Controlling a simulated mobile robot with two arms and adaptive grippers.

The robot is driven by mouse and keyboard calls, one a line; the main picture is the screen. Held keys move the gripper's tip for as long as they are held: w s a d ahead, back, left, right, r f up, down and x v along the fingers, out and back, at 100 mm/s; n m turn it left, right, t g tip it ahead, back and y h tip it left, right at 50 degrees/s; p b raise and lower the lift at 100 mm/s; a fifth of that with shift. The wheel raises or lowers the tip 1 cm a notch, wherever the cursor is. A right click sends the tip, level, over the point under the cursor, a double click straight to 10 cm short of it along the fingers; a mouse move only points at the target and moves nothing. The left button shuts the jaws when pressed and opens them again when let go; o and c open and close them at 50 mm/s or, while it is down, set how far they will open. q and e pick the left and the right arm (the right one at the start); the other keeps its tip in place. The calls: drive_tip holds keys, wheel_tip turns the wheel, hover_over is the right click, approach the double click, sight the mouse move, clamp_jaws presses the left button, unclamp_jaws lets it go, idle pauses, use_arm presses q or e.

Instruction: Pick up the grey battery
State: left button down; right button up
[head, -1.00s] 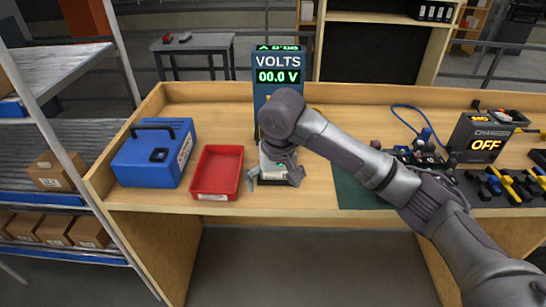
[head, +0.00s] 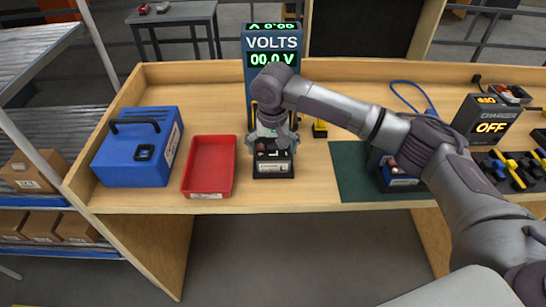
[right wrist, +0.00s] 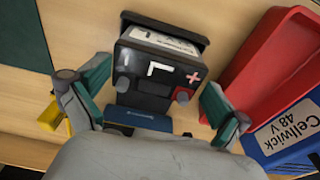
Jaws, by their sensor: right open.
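A dark grey battery (head: 273,165) with a pale label stands on the bench right of the red tray, in front of the voltage tester. My right gripper (head: 271,138) is over its rear part, pointing down. In the right wrist view the battery (right wrist: 160,68) shows its top with a white mark and a red plus terminal. The fingers of my right gripper (right wrist: 148,97) are spread to either side, open and apart from it as far as I can tell. My left gripper is not in view.
A red tray (head: 211,168) and a blue case (head: 135,160) stand to the left. The voltage tester (head: 272,50) is close behind. A dark battery (head: 398,178) on a green mat (head: 352,180) and a charger (head: 488,122) are to the right.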

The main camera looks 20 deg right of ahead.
sight(273, 160)
wheel_tip(273, 160, down, 2)
drive_tip(key=shift+s+d+p, duration=0.1)
drive_tip(key=shift+d+p, duration=0.05)
drive_tip(key=shift+p, duration=0.55)
drive_tip(key=f, duration=0.2)
drive_tip(key=shift+w+f, duration=0.2)
drive_tip(key=shift+f, duration=0.15)
drive_tip(key=c, duration=1)
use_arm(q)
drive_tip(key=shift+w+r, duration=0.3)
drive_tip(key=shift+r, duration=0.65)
use_arm(e)
drive_tip(key=shift+c, duration=0.7)
